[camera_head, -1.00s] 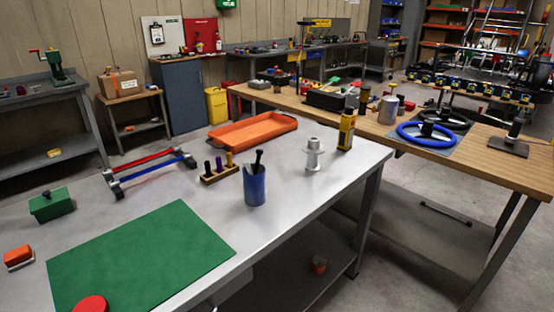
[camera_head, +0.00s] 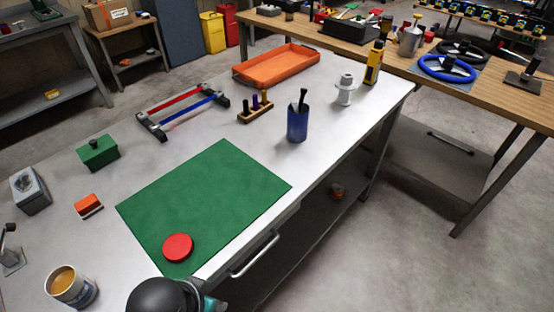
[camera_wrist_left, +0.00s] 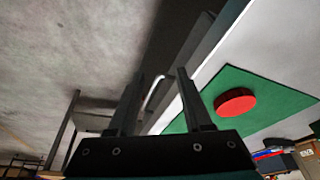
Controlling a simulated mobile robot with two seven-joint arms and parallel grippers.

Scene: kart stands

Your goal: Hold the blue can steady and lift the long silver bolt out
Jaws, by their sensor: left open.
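The blue can (camera_head: 297,125) stands upright on the grey metal table, right of the green mat. Slim dark items (camera_head: 302,98) stick up out of its mouth; I cannot tell whether one is the long silver bolt. My left gripper (camera_wrist_left: 158,92) shows in the left wrist view with its two dark fingers apart and nothing between them. It is near the table's front edge by the mat, well away from the can. A dark rounded part of my own arm shows at the bottom of the head view. My right gripper is not in view.
The green mat (camera_head: 205,205) carries a red disc (camera_head: 178,247). Around the can are a block with coloured pegs (camera_head: 256,108), a pale spool (camera_head: 345,90), a yellow tool (camera_head: 374,65) and an orange tray (camera_head: 276,68).

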